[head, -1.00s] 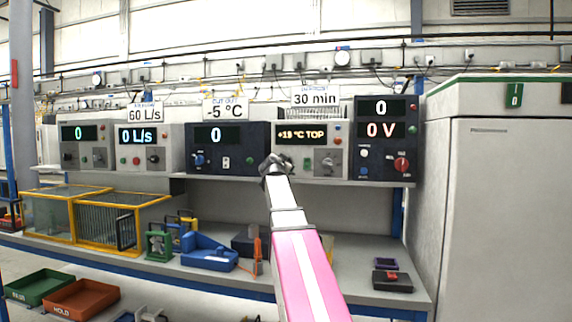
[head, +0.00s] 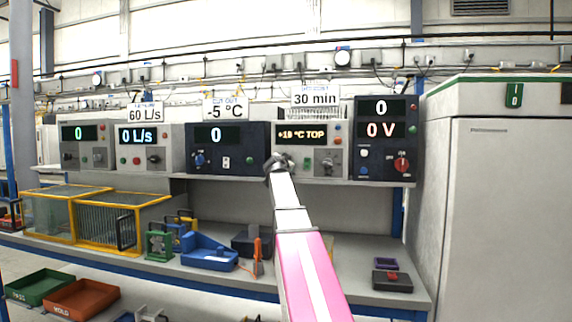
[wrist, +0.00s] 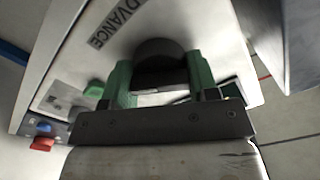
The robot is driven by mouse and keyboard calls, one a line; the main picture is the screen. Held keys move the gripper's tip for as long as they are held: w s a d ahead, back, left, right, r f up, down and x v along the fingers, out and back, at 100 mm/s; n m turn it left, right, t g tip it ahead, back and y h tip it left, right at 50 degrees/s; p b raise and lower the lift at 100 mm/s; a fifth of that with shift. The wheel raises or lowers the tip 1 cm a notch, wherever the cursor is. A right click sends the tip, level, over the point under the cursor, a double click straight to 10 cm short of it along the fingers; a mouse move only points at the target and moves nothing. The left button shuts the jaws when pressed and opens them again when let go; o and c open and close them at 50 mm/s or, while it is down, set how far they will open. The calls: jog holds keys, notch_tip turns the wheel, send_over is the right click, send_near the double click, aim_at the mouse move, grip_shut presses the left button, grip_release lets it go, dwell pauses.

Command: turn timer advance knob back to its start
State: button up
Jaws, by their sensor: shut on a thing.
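The advance knob (wrist: 160,50) is a dark round knob on a light grey panel (wrist: 65,65), beside the printed word "ADVANCE". My gripper (wrist: 159,70) has its green fingers on either side of the knob, shut on it. The knob's pointer and angle cannot be made out. In the head view my gripper (head: 280,163) is at the lower left of the light grey unit (head: 307,167), which reads "+19 °C TOP". My gripper hides the knob there.
A second knob (head: 327,160) sits to the right on the same unit. A dark unit (head: 385,140) with a red knob stands to its right, a dark blue unit (head: 228,145) to its left. A "30 min" sign (head: 315,97) is above. The bench (head: 340,270) below holds several items.

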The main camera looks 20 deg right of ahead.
jog(key=shift+n, duration=0.3)
jog(key=n, duration=1.1)
jog(key=shift+a+n, duration=0.1)
jog(key=shift+n, duration=0.2)
jog(key=n, duration=1.1)
jog(key=shift+f+n, duration=0.1)
jog(key=shift+n, duration=0.2)
jog(key=o, duration=0.9)
jog(key=shift+o, duration=0.2)
jog(key=shift+a, duration=0.1)
